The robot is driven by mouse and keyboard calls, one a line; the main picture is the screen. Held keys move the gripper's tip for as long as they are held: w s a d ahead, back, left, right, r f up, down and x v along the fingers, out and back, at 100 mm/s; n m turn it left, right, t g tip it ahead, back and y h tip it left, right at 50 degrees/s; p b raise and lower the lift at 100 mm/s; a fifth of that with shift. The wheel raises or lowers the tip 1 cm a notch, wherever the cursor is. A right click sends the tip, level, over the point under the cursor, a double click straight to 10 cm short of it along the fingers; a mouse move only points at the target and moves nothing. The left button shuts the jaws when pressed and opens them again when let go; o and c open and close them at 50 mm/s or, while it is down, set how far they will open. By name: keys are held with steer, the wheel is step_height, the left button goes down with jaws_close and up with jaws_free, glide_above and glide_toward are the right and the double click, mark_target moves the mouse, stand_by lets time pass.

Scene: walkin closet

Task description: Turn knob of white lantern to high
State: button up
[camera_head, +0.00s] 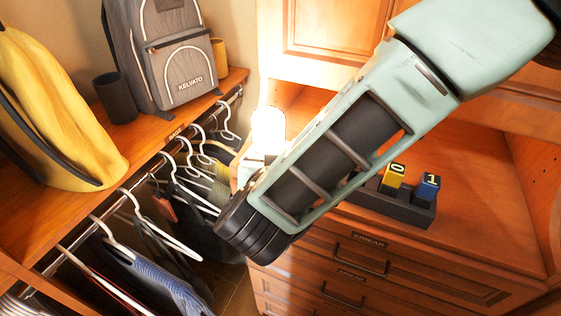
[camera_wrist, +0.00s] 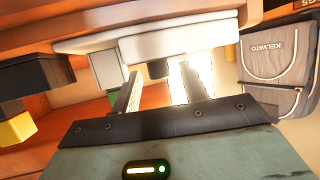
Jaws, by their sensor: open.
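The white lantern glows brightly on the wooden dresser top in the head view (camera_head: 268,128); my arm hides part of its base. The wrist view is upside down and shows the lantern's wide white base (camera_wrist: 150,36) at the top and its bright lamp (camera_wrist: 178,88) below. A small dark piece (camera_wrist: 158,69), possibly the knob, shows between the fingertips; its setting cannot be read. My gripper (camera_wrist: 160,72) is open and empty, its fingers pointing at the lantern. I cannot tell whether they touch it. The gripper is hidden in the head view.
A dark tray (camera_head: 410,212) with a yellow block (camera_head: 393,175) and a blue block (camera_head: 428,186) stands right of my arm on the dresser. A grey backpack (camera_head: 165,60), a dark cup (camera_head: 115,98) and a yellow bag (camera_head: 50,120) stand on the left shelf, above hanging clothes.

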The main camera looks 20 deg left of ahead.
steer(key=b+v, duration=0.4)
steer(key=v, duration=1.3)
steer(key=shift+s, duration=0.2)
steer(key=w+a+n+g+y, duration=0.2)
steer(key=w+a+y, duration=0.1)
steer(key=w+y, duration=0.1)
steer(key=s+d+f+n+g+h, duration=0.2)
steer(key=d+g, duration=0.3)
steer(key=d, duration=0.9)
steer(key=s+d+f+n+g+h, duration=0.1)
steer(key=d+g, duration=0.5)
steer(key=d, duration=0.8)
step_height(320, 180, down, 3)
steer(key=s+h, duration=0.1)
steer(key=h, duration=0.1)
steer(key=shift+s+d+n+h, duration=0.2)
steer(key=shift+d+n+h, duration=0.1)
steer(key=shift+n+h, duration=0.1)
steer(key=shift+r, duration=0.1)
